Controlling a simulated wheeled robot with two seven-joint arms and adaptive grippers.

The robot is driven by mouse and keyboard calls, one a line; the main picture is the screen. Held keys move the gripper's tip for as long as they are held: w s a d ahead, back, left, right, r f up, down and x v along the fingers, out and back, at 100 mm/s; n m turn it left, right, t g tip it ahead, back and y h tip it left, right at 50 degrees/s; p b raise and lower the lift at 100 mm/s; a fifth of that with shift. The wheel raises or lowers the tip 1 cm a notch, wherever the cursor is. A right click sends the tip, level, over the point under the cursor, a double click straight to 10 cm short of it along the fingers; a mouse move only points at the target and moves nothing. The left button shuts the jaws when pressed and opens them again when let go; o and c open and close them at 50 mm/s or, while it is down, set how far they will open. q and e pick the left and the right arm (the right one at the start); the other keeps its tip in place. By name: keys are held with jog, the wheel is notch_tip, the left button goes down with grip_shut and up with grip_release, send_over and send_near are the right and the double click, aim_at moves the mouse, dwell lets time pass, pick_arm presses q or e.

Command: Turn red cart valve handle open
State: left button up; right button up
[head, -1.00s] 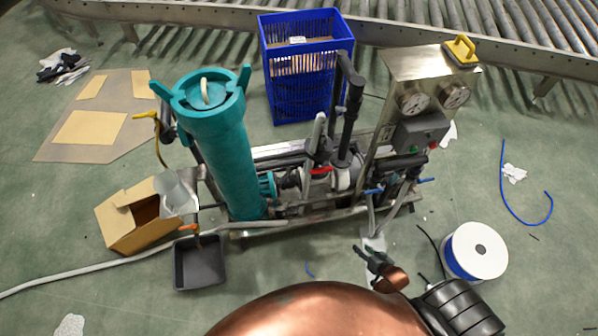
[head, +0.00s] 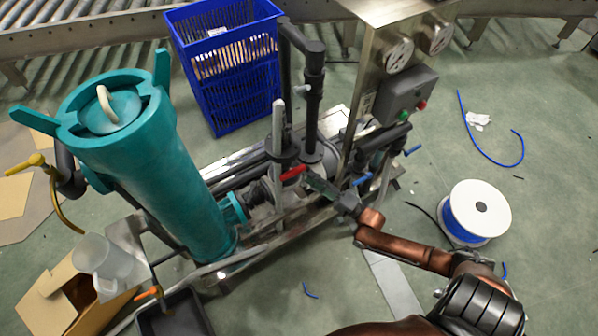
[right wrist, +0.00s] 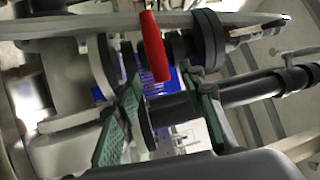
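The red valve handle (head: 292,173) sits low on the cart's pipework, right of the teal filter housing (head: 150,160). In the right wrist view the red handle (right wrist: 154,47) stands nearly upright in the picture, just beyond the fingertips. My right gripper (head: 316,184) reaches in from the lower right, close beside the handle. In the right wrist view its green-padded fingers (right wrist: 168,100) are spread apart, with a dark pipe part showing between them. I see no clear contact with the handle. My left gripper is not in view.
A vertical dark pipe (head: 313,105) and the steel gauge panel (head: 372,60) rise close behind the handle. A blue crate (head: 228,65) stands behind the cart. A cable spool (head: 478,212) lies on the right floor. A black tray (head: 175,315) is at the lower left.

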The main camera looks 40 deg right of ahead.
aim_at(292, 171)
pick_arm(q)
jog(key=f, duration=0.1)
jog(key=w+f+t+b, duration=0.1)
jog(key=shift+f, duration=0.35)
pick_arm(e)
jog(key=x, duration=0.5)
jog(key=shift+f, duration=0.15)
jog(key=shift+c, duration=0.7)
grip_shut()
